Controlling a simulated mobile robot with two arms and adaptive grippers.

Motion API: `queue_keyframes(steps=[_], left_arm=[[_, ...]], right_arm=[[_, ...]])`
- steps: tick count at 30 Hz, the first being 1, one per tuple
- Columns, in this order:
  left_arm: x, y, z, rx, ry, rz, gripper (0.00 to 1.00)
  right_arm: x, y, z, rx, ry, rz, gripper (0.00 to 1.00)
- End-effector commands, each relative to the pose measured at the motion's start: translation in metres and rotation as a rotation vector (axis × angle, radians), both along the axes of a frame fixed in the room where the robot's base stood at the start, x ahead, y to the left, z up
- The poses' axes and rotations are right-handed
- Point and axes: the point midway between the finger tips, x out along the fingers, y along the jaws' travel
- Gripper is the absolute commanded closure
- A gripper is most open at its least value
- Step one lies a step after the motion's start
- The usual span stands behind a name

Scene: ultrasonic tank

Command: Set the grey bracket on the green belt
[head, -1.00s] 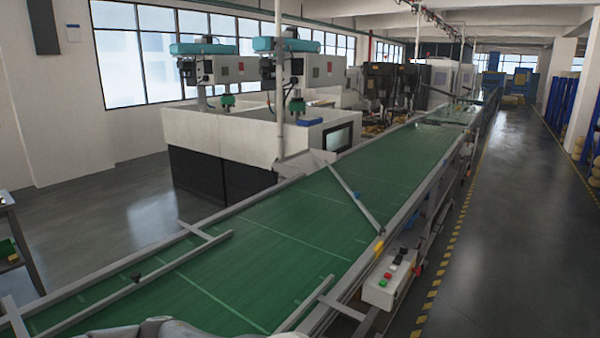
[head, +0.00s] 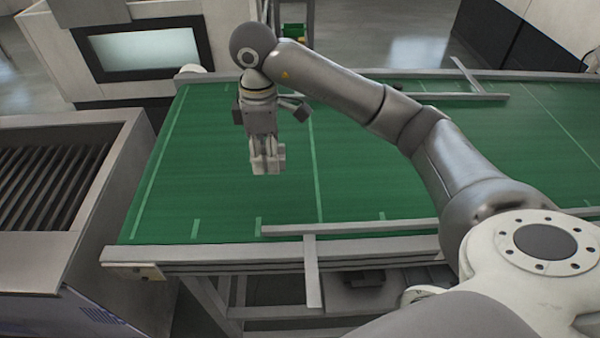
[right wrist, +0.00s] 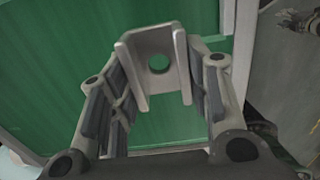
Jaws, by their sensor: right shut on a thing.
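The grey bracket (right wrist: 143,48) is a light grey U-shaped piece with a round hole in its back plate; in the right wrist view it sits between the two fingers. My right gripper (head: 267,157) is shut on it and points down over the green belt (head: 195,165). In the head view the bracket (head: 266,168) shows as a small pale piece at the fingertips. The belt also fills the back of the right wrist view (right wrist: 50,55). I cannot tell the exact gap between bracket and belt. My left gripper is not in view.
A grey guide rail (head: 350,228) runs along the belt's near edge, and a shorter rail (head: 455,97) lies at the far side. A grey machine with a slatted top (head: 115,140) stands left of the belt. The belt around the gripper is clear.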

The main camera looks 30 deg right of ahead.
Motion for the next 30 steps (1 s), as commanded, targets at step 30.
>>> queue_keyframes(steps=[30], left_arm=[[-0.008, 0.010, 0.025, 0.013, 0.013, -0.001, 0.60]], right_arm=[[0.024, -0.096, -0.111, 0.000, -0.001, 0.001, 0.83]])
